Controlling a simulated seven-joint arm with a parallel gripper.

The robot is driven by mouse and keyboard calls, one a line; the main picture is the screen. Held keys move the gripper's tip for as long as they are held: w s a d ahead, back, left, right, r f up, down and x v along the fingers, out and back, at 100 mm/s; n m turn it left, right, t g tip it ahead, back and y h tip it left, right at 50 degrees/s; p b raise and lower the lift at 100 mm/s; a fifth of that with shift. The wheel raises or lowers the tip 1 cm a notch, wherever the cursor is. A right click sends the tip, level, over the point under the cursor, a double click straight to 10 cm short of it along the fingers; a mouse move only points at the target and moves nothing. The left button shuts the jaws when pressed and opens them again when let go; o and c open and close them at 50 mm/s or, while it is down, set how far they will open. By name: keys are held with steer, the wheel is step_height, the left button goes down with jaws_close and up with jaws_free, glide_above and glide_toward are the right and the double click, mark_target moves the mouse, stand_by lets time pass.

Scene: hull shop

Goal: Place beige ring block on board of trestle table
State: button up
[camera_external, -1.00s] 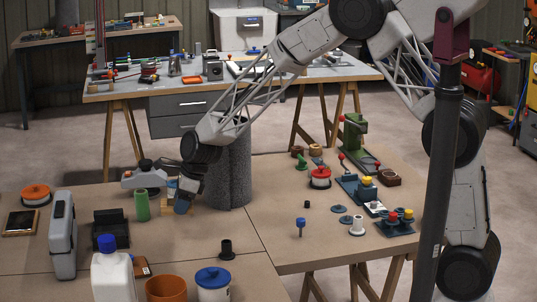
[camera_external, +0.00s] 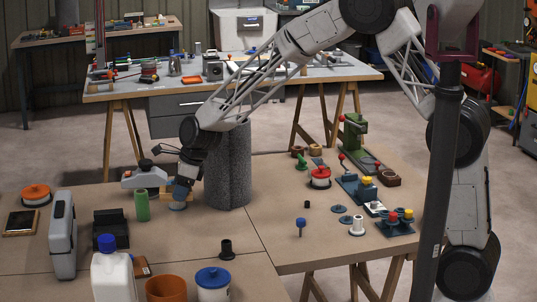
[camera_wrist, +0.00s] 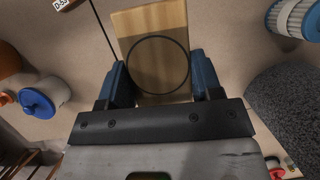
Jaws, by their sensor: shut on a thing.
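The beige ring block (camera_wrist: 157,60), pale wood with a dark ring on its face, is between the two blue fingers of my gripper (camera_wrist: 160,85) in the wrist view. My gripper is shut on it. In the external view my gripper (camera_external: 182,190) is low over the brown worktop, left of the grey speckled column; the block is mostly hidden there, and its height above the surface is hard to tell. A brown trestle table board (camera_external: 275,225) spreads right of the column. A grey-topped trestle table (camera_external: 330,75) stands behind.
The speckled column (camera_external: 236,165) stands close right of my gripper. A green cylinder (camera_external: 141,205) stands close left. A white jug (camera_external: 111,270), orange pot (camera_external: 166,289) and blue-lidded jar (camera_external: 213,284) are in front. Blue fixtures (camera_external: 395,222) occupy the board's right; its front-left is fairly clear.

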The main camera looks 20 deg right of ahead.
step_height(320, 180, up, 22)
steer(key=w+d+n+g, duration=0.1)
steer(key=w+d+n, duration=0.35)
steer(key=d, duration=0.85)
steer(key=w+d+f+n+g+h, duration=0.1)
steer(key=w+d+n+g, duration=0.1)
steer(key=w+d, duration=0.8)
steer(key=w+d+n+g, duration=0.1)
steer(key=w+d+n, duration=0.25)
steer(key=d, duration=1.15)
steer(key=s+d+r+n+g+h, duration=0.1)
steer(key=s+d+n+h, duration=0.3)
steer(key=d, duration=1.6)
steer(key=s+d+n+y, duration=0.15)
steer(key=d+n, duration=0.35)
steer(key=d, duration=1.5)
step_height(320, 180, down, 26)
steer(key=shift+h, duration=0.45)
steer(key=shift+s+a, duration=0.1)
steer(key=shift+f, duration=3.15)
